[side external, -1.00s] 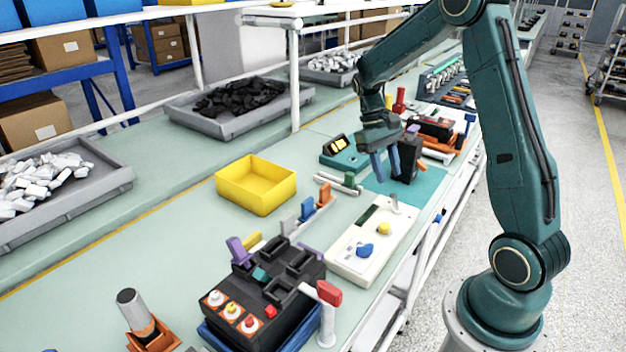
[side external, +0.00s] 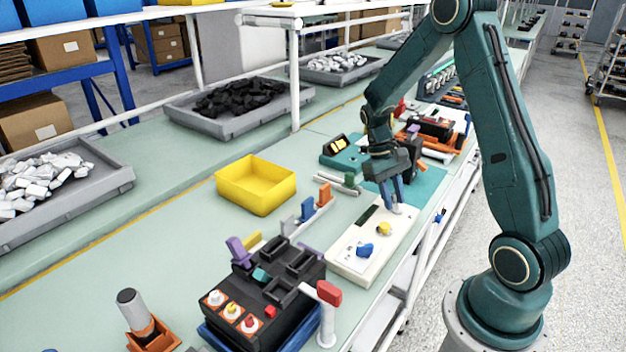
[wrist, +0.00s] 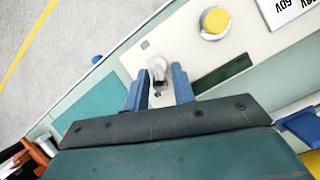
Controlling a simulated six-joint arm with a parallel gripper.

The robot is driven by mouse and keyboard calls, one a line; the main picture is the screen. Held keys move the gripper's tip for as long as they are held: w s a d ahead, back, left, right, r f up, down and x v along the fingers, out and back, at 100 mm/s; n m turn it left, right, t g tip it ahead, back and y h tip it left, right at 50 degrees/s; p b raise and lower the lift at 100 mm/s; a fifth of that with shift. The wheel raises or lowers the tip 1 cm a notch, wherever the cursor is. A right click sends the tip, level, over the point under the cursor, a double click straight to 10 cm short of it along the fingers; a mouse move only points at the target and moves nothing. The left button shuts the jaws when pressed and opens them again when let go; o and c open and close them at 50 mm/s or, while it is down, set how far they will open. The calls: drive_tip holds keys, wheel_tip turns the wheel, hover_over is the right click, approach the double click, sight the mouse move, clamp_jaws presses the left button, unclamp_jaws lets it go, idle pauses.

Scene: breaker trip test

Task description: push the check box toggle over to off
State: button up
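The cream check box (side external: 345,252) lies on the bench with a yellow knob (side external: 384,228), a blue knob (side external: 365,250) and a dark green window. It also shows in the wrist view (wrist: 177,48). Its metal toggle (wrist: 157,68) stands at the end nearest my gripper. My gripper (side external: 396,207) is low over that end, fingers pointing down. In the wrist view, the blue fingers of my gripper (wrist: 159,88) are apart on either side of the toggle, with visible gaps. Whether either finger touches it I cannot tell. In the side view the fingers mostly hide the toggle.
A black breaker (side external: 413,150) stands on the teal mat (side external: 425,184) behind my gripper. A yellow bin (side external: 256,184), a rail with small breakers (side external: 307,211) and a black fixture (side external: 262,300) lie left and in front. Bench surface left of the check box is partly clear.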

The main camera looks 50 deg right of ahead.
sight(398, 209)
clamp_jaws()
drive_tip(key=shift+s+t, duration=0.15)
drive_tip(key=shift+t, duration=0.15)
drive_tip(key=t, duration=0.1)
drive_tip(key=s+t, duration=0.1)
drive_tip(key=t, duration=0.1)
drive_tip(key=shift+s+r+t, duration=0.25)
drive_tip(key=shift+t, duration=0.15)
drive_tip(key=t, duration=0.1)
drive_tip(key=s+t, duration=0.1)
drive_tip(key=t, duration=0.1)
drive_tip(key=shift+s+d+f+t, duration=0.1)
drive_tip(key=shift+s+f+t, duration=0.1)
drive_tip(key=shift+t, duration=0.1)
drive_tip(key=shift+s+f+t, duration=0.1)
drive_tip(key=shift+s+t, duration=0.15)
drive_tip(key=shift+t, duration=0.75)
drive_tip(key=shift+o, duration=1.5)
unclamp_jaws()
